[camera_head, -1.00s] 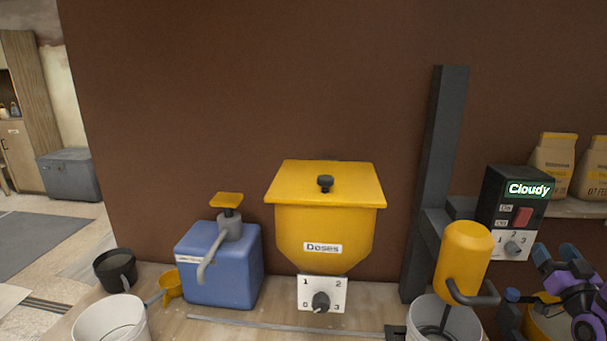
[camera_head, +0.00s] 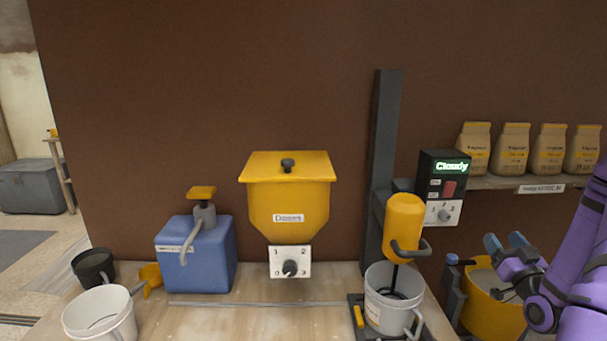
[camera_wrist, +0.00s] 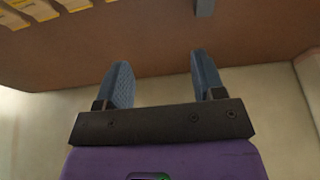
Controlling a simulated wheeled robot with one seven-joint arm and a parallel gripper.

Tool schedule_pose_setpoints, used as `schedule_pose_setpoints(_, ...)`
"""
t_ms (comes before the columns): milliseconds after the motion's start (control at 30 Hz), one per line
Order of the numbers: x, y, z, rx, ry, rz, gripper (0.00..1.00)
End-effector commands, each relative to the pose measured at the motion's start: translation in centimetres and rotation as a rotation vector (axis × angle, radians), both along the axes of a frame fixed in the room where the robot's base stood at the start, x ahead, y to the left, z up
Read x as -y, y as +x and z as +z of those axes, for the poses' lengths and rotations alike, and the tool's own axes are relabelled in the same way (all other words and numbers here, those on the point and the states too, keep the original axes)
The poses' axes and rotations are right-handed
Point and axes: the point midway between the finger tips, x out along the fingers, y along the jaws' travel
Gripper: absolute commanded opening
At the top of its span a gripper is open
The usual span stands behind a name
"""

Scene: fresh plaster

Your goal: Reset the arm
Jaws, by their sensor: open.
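My gripper (camera_head: 506,243) is at the right of the head view, at the end of my purple arm. Its two blue fingers are apart with nothing between them. It is in front of and above a yellow tub (camera_head: 492,318) that holds grey material. In the wrist view my gripper (camera_wrist: 160,82) also shows its fingers spread and empty, with a brown wall beyond them.
A mixer (camera_head: 404,222) stands over a white bucket (camera_head: 388,316). A control box (camera_head: 441,190) reads "Cloudy". Several bags (camera_head: 513,150) stand on a shelf (camera_head: 505,182).

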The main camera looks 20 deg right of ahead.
Motion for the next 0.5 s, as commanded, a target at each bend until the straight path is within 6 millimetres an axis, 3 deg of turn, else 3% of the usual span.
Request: schedule_pose_setpoints(500,-2.1,4.1,1.9,-0.192,-0.064,0.043,0.63)
